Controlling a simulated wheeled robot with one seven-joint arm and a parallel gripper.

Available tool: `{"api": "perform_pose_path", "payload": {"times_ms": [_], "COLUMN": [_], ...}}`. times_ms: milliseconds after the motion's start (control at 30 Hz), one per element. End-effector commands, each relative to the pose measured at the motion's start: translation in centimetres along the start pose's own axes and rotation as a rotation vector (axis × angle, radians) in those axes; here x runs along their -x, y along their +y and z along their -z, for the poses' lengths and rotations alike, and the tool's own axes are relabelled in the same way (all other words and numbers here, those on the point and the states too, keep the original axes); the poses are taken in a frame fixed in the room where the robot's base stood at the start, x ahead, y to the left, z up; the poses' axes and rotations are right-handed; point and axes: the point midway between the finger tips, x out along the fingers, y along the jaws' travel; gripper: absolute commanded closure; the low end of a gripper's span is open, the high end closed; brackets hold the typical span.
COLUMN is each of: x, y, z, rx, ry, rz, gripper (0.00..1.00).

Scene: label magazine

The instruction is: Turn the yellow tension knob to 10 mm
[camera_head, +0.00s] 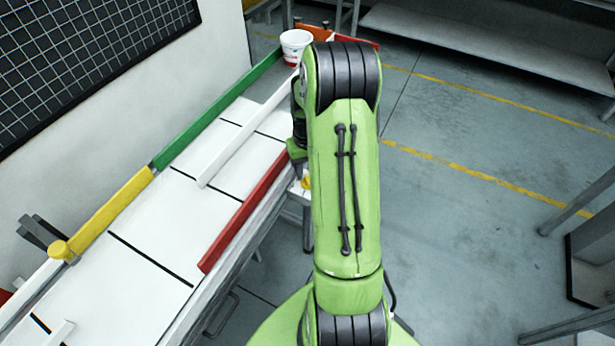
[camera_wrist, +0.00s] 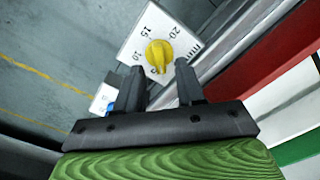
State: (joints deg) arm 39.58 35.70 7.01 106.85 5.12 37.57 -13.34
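The yellow tension knob (camera_wrist: 160,54) sits on a white dial plate (camera_wrist: 147,30) in the wrist view. The plate is printed with 10, 15, 20 and mm. I cannot tell for certain which number the knob points to. My gripper (camera_wrist: 161,67) is open, its two dark fingers apart and its tips close to the knob, one towards each side. I cannot tell whether they touch it. In the head view a small bit of the yellow knob (camera_head: 306,183) shows beside my green arm, which hides most of it and of the gripper.
A white bench (camera_head: 150,205) carries green (camera_head: 215,112), yellow (camera_head: 112,212) and red (camera_head: 245,210) rails. Another yellow knob (camera_head: 62,250) is at the left. A white cup (camera_head: 295,45) stands at the far end.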

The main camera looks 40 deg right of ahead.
Motion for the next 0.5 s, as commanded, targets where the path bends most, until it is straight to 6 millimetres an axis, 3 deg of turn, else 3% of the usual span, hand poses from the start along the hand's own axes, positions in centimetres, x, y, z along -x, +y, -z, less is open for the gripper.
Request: {"api": "perform_pose_path", "payload": {"times_ms": [33,133,433,500], "x": [-1.1,-2.1,-2.3,-2.3], "y": [0.0,0.0,0.0,0.0], "z": [-0.1,0.0,0.0,0.0], "rx": [0.0,-0.001,0.0,0.0], "ry": [-0.003,-0.001,0.0,0.0], "rz": [0.001,0.0,-0.001,-0.001], "gripper": [0.62,0.62,0.62,0.72]}}
